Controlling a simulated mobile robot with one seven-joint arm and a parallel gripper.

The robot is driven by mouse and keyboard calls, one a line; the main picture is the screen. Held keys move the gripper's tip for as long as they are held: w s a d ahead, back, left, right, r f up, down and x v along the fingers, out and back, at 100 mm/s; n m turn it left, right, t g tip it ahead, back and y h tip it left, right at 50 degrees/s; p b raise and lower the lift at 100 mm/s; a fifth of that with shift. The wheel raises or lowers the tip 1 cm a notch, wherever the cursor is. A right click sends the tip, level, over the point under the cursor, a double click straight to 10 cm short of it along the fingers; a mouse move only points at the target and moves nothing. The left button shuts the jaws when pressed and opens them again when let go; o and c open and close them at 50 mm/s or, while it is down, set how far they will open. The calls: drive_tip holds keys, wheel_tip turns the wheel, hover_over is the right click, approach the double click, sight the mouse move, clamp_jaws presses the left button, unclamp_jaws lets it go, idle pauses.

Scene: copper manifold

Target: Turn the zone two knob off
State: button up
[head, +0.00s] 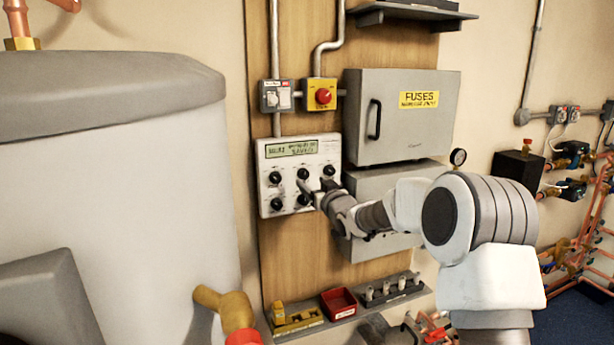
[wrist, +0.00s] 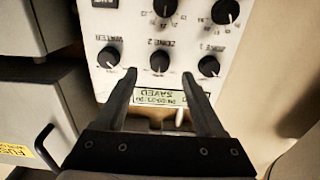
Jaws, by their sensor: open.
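The white control panel (head: 262,160) is on the wooden board, with a display and two rows of black knobs. The wrist view shows it upside down. The zone two knob (wrist: 160,60) is the middle one of the row nearest the display; it also shows in the head view (head: 303,173). A white mark shows on it, but its exact setting is too small to read. My gripper (wrist: 159,74) is open and empty, its fingertips in front of the panel to either side of the zone two knob. Whether they touch it I cannot tell. The gripper also shows in the head view (head: 314,190).
The zone one knob (wrist: 209,66) and the water knob (wrist: 108,57) flank the zone two knob closely. The grey fuse box (head: 395,135) juts out right of the panel. A red button (head: 323,96) sits above. A large tank (head: 120,190) stands at left.

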sight(305, 176)
drive_tip(key=shift+p+x, duration=0.45)
drive_tip(key=shift+x, duration=1.95)
clamp_jaws()
